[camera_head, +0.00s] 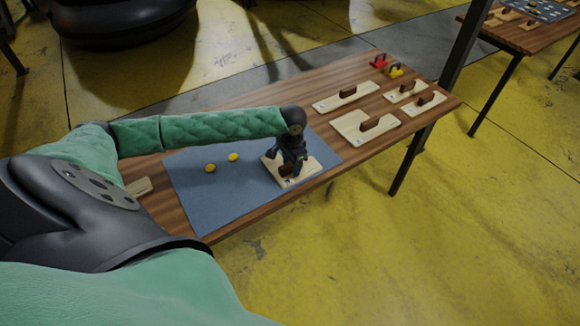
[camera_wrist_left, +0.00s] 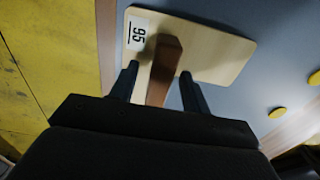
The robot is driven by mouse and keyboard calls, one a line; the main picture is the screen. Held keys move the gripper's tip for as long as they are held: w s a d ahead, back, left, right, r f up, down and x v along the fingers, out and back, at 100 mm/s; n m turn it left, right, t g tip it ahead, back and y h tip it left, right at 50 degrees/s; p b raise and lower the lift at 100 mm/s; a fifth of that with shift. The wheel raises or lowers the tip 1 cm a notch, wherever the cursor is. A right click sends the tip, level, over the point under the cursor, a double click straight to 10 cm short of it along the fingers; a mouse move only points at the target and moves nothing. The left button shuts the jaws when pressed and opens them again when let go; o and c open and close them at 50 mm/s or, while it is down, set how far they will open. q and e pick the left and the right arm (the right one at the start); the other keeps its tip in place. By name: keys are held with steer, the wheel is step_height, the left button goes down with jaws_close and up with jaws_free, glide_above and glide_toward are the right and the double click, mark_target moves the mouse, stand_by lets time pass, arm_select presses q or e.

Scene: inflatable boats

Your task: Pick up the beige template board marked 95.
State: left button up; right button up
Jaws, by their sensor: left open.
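The beige template board marked 95 (camera_head: 309,168) lies flat on the blue-grey mat (camera_head: 210,205) near the table's front edge. In the left wrist view the board (camera_wrist_left: 220,50) shows its white 95 label and a brown wooden handle (camera_wrist_left: 165,62). My left gripper (camera_head: 287,168) is over the board at its handle. In the left wrist view its fingers (camera_wrist_left: 158,85) are open, one on each side of the handle, with a gap visible. The lower part of the handle is hidden by the gripper body. My right gripper is not in view.
Two yellow discs (camera_head: 233,157) lie on the mat. Several other beige boards with handles, one of them large (camera_head: 350,127), stand on the wooden table (camera_head: 245,97) to the right. Red (camera_head: 379,61) and yellow (camera_head: 394,71) handled items sit at the far end.

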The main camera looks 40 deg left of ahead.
arm_select(q)
steer(key=shift+f, duration=0.15)
stand_by(0.6)
steer(key=shift+c, duration=0.5)
jaws_close()
